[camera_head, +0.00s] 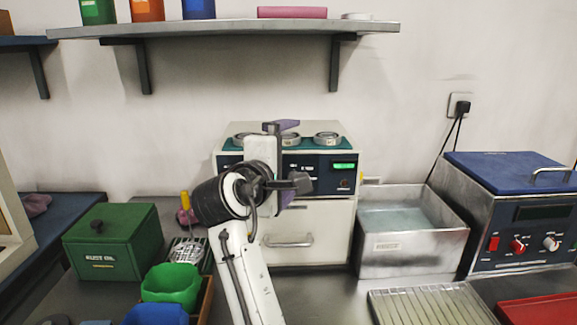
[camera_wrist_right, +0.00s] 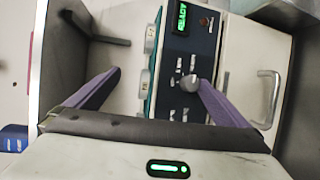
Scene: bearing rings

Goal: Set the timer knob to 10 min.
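A white machine (camera_head: 330,220) with a dark control panel (camera_head: 320,165) stands at the back centre. A lit green display (camera_head: 344,166) is on the panel; it also shows in the right wrist view (camera_wrist_right: 181,18). A grey knob (camera_wrist_right: 190,83) is on the panel in the right wrist view, beside the tip of one purple finger; I cannot tell whether they touch. Its setting is unreadable. My right gripper (camera_head: 282,160) is in front of the panel and hides part of it. In the right wrist view its fingers (camera_wrist_right: 158,88) are wide apart with nothing between them. My left gripper is not in view.
Rings lie on the machine's teal top (camera_head: 308,143). A metal basin (camera_head: 410,255) and a blue-lidded unit (camera_head: 510,215) stand at right. A green box (camera_head: 113,240) and green bin (camera_head: 171,285) are at left. A shelf (camera_head: 230,28) hangs above.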

